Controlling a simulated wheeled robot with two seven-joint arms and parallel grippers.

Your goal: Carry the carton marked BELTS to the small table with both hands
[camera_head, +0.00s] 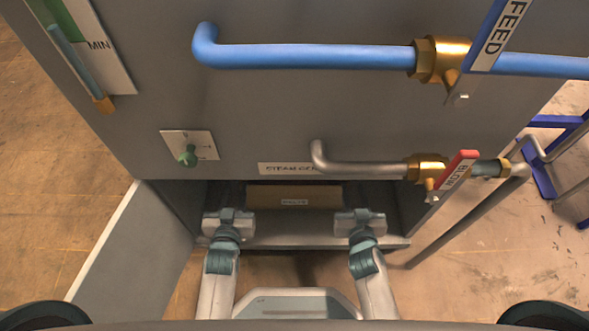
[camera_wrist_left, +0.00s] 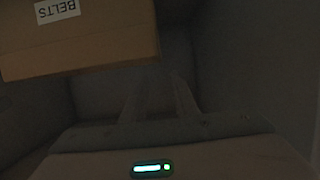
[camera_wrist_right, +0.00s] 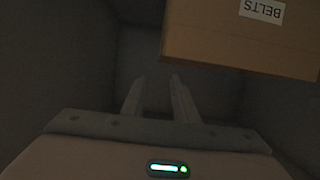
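The brown carton marked BELTS (camera_head: 275,192) sits inside the dark open bay at the bottom of the grey cabinet. Its white label also shows on the carton in the left wrist view (camera_wrist_left: 85,45) and the right wrist view (camera_wrist_right: 240,40), upside down. My left gripper (camera_head: 230,212) is at the bay's mouth, left of the carton. My right gripper (camera_head: 357,213) is at the mouth on the right. In both wrist views the fingers stand apart with nothing between them, and the carton is off to one side, apparently untouched. The small table is not in view.
The grey cabinet (camera_head: 270,110) carries a blue FEED pipe (camera_head: 320,56) and a lower grey pipe with a red-handled valve (camera_head: 458,168). An open door panel (camera_head: 135,250) stands on the left. Bay walls are close beside both grippers. Open floor (camera_head: 490,265) lies right.

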